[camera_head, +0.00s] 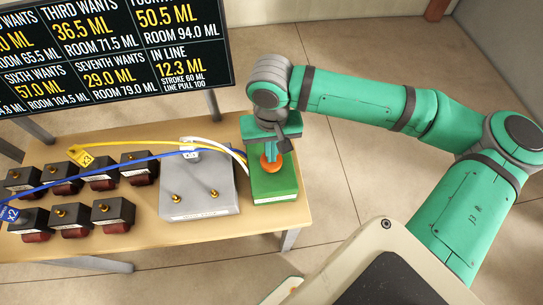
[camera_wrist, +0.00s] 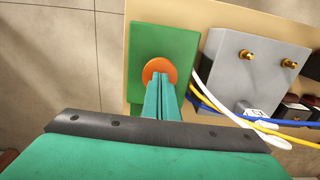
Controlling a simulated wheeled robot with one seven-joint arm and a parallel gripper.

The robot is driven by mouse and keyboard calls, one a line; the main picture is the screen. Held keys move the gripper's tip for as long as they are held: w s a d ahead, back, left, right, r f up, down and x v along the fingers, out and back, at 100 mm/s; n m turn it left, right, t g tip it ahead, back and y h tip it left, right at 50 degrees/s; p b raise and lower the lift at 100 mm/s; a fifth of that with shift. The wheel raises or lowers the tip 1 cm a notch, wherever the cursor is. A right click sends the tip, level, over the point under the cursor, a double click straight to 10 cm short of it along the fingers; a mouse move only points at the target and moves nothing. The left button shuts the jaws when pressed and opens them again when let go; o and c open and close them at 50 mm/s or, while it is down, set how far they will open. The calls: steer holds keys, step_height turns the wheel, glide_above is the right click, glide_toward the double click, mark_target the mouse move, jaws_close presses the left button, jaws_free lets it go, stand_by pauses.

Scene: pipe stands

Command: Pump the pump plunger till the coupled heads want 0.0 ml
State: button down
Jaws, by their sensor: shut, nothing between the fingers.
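The pump is a green block (camera_head: 273,183) at the right end of the table, with an orange round plunger (camera_head: 271,164) on top. My gripper (camera_head: 273,152) is directly above the plunger, fingers pointing down. In the wrist view the fingers (camera_wrist: 161,88) are closed together with their tips at the orange plunger (camera_wrist: 158,71); I cannot tell whether they touch or press it. Several dark heads (camera_head: 115,213) with brass fittings and red undersides stand in two rows at the left. The screen (camera_head: 110,50) reads "Seventh wants 29.0 ml" and "In line 12.3 ml, stroke 60 ml, line pull 100".
A grey box (camera_head: 199,186) with two brass fittings stands just left of the pump. White, yellow and blue hoses (camera_head: 110,170) run across it and the heads; tags read X3 and X2. The wooden table (camera_head: 255,220) has bare room in front of the pump.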

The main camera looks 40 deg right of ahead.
steer(key=shift+f, duration=0.45)
step_height(320, 180, up, 8)
